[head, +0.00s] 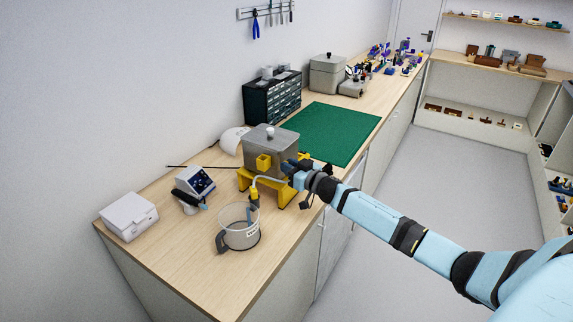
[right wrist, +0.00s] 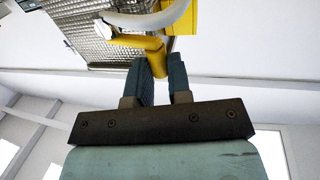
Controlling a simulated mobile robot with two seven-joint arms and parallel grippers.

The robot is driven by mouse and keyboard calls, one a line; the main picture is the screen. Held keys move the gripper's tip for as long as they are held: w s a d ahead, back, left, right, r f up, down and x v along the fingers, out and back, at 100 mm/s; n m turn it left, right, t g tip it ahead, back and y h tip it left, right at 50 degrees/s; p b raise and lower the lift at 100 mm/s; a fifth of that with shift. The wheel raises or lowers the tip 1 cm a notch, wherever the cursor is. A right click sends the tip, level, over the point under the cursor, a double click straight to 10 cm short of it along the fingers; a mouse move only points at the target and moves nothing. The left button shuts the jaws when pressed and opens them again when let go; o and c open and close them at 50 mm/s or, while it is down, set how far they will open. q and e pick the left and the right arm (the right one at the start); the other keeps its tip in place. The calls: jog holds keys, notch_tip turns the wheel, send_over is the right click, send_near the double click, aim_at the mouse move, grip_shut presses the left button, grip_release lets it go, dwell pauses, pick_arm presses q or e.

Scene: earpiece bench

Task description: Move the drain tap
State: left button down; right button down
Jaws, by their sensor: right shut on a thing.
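A grey metal tank (head: 272,148) with a round knob on its lid stands on a yellow stand (head: 285,192) on the bench. My right gripper (head: 291,169) is at the tank's right front side. In the right wrist view, the gripper (right wrist: 166,66) is shut on the yellow drain tap (right wrist: 150,42), beside the tank's metal wall (right wrist: 100,42). A pale hose (head: 268,180) leads from the tank area down towards a clear jug (head: 241,236) with a dark handle. In the head view the gripper hides the tap. My left gripper is not in view.
A green mat (head: 330,133) lies behind the tank. A dark drawer cabinet (head: 272,97) stands against the wall. A small device with a screen (head: 196,182) and a white box (head: 128,216) are to the left. The bench's front edge passes under my right arm.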

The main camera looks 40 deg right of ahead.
jog(key=shift+s+d+n+g+y+b, duration=0.15)
jog(key=shift+d+n+g+y+b, duration=0.7)
jog(key=shift+n+g+y+b, duration=1.25)
jog(key=shift+s+d+n+g+y+b, duration=0.1)
jog(key=shift+d+n+g+y+b, duration=0.8)
jog(key=shift+n+g+y+b, duration=1.15)
jog(key=shift+s+d+n+g+y+b, duration=0.15)
jog(key=shift+d+n+g+y+b, duration=1.05)
jog(key=shift+y, duration=1.55)
jog(key=shift+a+n, duration=0.35)
jog(key=shift+n, duration=0.1)
jog(key=c, duration=1.1)
grip_release()
jog(key=shift+o, duration=0.2)
